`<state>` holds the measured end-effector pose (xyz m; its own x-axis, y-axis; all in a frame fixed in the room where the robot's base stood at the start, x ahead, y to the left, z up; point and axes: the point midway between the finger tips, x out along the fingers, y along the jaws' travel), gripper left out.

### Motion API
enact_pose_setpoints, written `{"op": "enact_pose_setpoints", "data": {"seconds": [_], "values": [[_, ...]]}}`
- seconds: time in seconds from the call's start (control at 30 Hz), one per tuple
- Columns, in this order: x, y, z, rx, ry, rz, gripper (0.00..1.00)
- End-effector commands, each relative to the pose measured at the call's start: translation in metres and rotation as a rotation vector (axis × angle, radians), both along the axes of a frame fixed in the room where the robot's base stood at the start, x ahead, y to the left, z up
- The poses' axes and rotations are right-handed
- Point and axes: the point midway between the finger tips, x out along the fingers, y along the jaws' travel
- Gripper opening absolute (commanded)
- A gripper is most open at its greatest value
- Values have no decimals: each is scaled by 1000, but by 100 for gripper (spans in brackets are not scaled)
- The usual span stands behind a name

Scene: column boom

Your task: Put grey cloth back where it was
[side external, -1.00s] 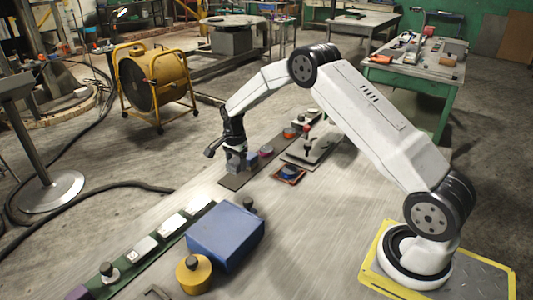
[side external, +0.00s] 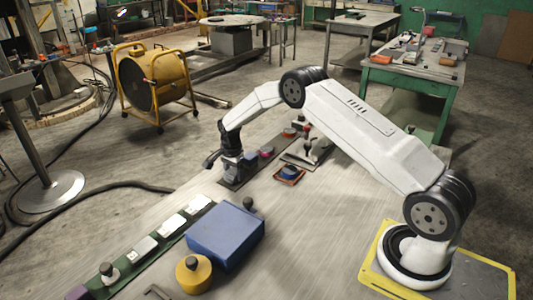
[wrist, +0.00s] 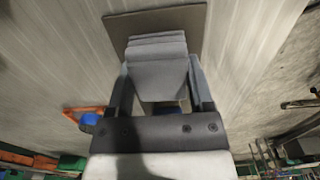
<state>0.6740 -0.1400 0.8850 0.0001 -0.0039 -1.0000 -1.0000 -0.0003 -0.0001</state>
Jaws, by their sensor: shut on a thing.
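The grey cloth (wrist: 158,75) is a folded stack with several layers showing at its far edge in the wrist view. My gripper (wrist: 160,88) has a finger on each side of it and is shut on it. In the side view the cloth (side external: 230,173) is a small grey block under my gripper (side external: 231,163), at the near left end of a dark strip (side external: 233,184). The strip's brown end (wrist: 122,28) shows beyond the cloth in the wrist view. I cannot tell whether the cloth touches the strip.
Blue and purple pieces (side external: 266,152) stand close behind the cloth on the strip. A small tray with a blue round piece (side external: 289,172) lies to its right. A blue box (side external: 225,238), a yellow cylinder (side external: 194,275) and a green strip (side external: 150,262) are nearer the camera.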

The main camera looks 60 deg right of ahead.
Motion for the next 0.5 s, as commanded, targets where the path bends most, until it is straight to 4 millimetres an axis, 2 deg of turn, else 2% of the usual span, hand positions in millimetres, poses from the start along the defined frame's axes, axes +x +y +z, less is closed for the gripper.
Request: {"op": "enact_pose_setpoints", "data": {"seconds": [0.4,0.43,0.5], "values": [[0,0,-4,0,0,0,12],[0,0,-4,0,0,0,70],[0,0,-4,0,0,0,92]]}}
